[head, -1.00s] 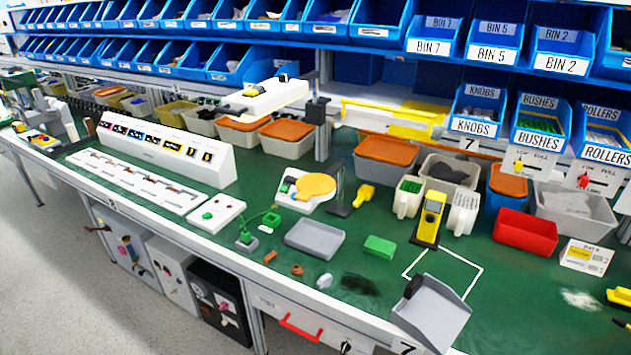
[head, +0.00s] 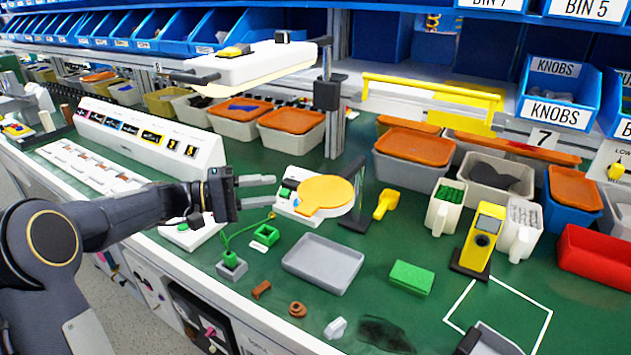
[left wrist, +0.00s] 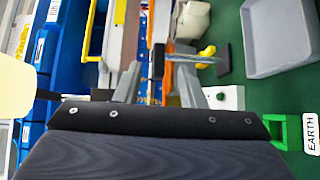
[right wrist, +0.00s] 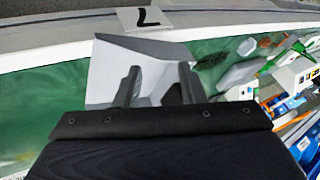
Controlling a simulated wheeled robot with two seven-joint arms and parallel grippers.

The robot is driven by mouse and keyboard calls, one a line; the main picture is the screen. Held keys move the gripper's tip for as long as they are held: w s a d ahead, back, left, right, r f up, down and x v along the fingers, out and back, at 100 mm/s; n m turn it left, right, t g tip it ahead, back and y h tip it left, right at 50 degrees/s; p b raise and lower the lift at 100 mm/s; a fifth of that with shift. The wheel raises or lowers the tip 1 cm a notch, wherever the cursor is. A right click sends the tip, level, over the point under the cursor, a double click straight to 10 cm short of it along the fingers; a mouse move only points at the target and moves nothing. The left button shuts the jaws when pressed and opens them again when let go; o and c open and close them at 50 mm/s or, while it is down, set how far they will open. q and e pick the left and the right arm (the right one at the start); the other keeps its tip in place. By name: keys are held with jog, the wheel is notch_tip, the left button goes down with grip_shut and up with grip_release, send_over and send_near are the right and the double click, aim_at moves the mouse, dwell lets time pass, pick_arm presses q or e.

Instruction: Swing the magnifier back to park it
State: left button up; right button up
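In the head view a flat round orange-yellow disc with a small tab, which looks like the magnifier (head: 327,193), lies level over a white switch box (head: 288,205). A dark upright stand (head: 357,200) is at its right. In the left wrist view the magnifier seems to show edge-on as a thin bar (left wrist: 195,59) beyond the fingers. My left gripper (head: 274,190) is open and empty, just left of the disc, its fingers pointing at it; I see no contact. My right gripper (right wrist: 157,80) is open and empty in its wrist view, above a grey tray (right wrist: 105,60).
A white lamp head (head: 250,63) on a post (head: 327,95) overhangs from behind. A grey tray (head: 323,263), a green block (head: 411,277) and a yellow tool (head: 385,203) lie nearby. A yellow meter (head: 482,240) stands right. Bins line the back.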

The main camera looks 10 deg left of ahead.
aim_at(299, 185)
pick_arm(q)
jog(key=shift+w+a+f, duration=0.1)
jog(key=shift+w+f, duration=0.05)
jog(key=shift+w, duration=0.45)
jog(key=shift+w+d, duration=0.2)
jog(key=shift+d, duration=0.1)
jog(key=x, duration=0.7)
jog(key=shift+r, duration=0.25)
jog(key=shift+c, duration=0.2)
jog(key=c, duration=0.7)
jog(key=shift+f, duration=0.15)
grip_shut()
jog(key=shift+s, duration=0.1)
